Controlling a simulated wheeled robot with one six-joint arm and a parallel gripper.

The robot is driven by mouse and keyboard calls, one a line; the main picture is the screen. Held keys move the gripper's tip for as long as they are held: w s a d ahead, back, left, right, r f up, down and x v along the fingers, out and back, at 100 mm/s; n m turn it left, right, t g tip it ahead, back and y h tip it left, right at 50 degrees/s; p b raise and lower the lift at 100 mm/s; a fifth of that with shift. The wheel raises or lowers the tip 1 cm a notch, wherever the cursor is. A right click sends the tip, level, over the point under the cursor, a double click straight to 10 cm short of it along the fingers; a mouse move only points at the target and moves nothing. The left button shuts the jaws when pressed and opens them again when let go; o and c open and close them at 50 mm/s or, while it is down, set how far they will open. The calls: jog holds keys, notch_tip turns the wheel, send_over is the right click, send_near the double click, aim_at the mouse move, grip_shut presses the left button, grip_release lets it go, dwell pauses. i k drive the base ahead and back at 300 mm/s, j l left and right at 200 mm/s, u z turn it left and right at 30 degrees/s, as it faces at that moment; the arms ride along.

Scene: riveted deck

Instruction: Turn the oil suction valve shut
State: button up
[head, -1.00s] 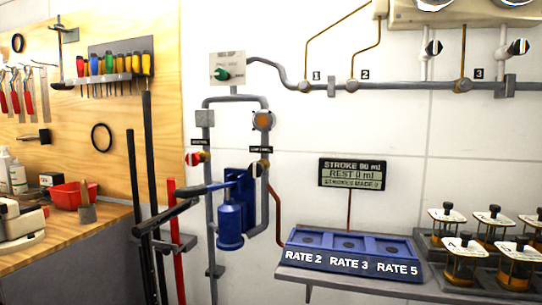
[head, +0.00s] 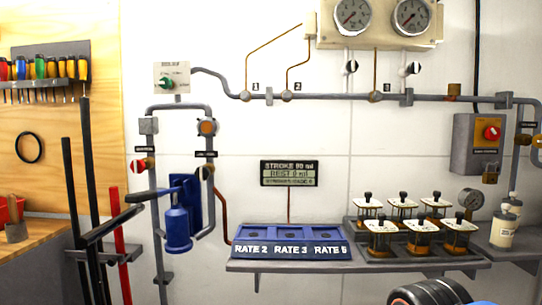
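Several small valves sit on the grey wall pipes, and their labels are too small to read, so I cannot tell which is the oil suction valve. A red and white knob (head: 140,165) is on the left pipe below a dark label. A black and white knob (head: 205,172) is on the pipe to its right, above the blue hand pump (head: 178,222). A green knob (head: 167,84) is on a white plate above. My gripper's fingers are not in view.
A shelf (head: 330,267) holds a blue three-pocket tray (head: 290,258) and several capped jars (head: 402,208). Two gauges (head: 353,16) are above. A grey box (head: 463,145) with a red knob is at right. Black rods and a red bar (head: 121,245) stand at left.

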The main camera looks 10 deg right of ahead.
aim_at(137, 166)
jog(key=k+j+u, duration=0.15)
jog(key=u, duration=0.2)
jog(key=j+u, duration=0.35)
jog(key=k+j, duration=0.05)
